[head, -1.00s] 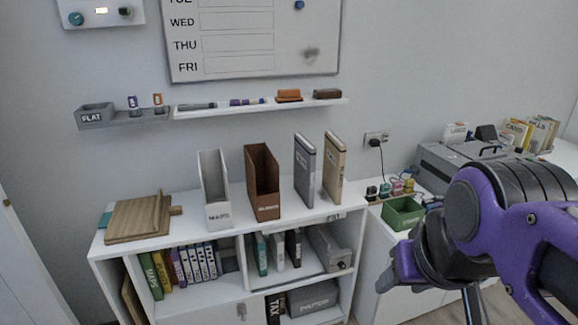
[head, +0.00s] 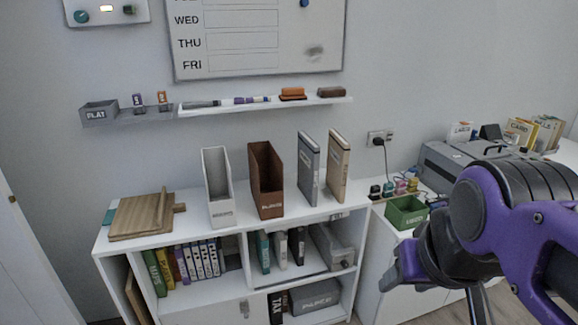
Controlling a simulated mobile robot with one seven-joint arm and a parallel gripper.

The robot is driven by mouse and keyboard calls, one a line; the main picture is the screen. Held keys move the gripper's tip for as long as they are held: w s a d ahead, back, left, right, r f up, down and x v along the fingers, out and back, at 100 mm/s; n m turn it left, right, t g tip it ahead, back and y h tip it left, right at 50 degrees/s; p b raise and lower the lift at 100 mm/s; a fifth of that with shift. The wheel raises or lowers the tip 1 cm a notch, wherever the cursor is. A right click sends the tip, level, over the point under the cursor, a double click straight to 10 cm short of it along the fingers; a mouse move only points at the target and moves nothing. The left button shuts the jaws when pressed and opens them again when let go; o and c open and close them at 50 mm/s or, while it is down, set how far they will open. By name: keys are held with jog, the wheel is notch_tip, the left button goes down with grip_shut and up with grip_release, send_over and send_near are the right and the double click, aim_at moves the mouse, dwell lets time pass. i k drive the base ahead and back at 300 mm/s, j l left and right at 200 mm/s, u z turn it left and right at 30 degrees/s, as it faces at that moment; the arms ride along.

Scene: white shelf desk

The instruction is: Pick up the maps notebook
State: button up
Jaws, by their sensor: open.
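A green notebook (head: 155,273) stands at the left end of a row of upright books in the upper left compartment of the white shelf desk (head: 215,235). The lettering on its spine looks like MAPS but is blurred. Only its spine shows; a yellow-brown book is close on its right. My gripper (head: 392,279) is at the right of the head view, in front of the desk's right part and well away from the notebook. It is open, seen from the side and partly hidden by its own wrist. No object shows in it.
Several thin labelled books (head: 200,260) fill the row right of the notebook. A green bin (head: 406,213) and a grey printer (head: 465,165) are at right.

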aim_at(308, 151)
jog(key=i+j+z, duration=0.3)
jog(key=z, duration=0.2)
jog(key=i+j+z, duration=0.65)
jog(key=j+z, duration=0.3)
jog(key=k+l+z, duration=0.1)
jog(key=k+l, duration=0.45)
jog(key=l, duration=0.3)
jog(key=i+j, duration=0.3)
jog(key=i+j+u, duration=0.15)
jog(key=j, duration=0.4)
jog(key=i, duration=0.1)
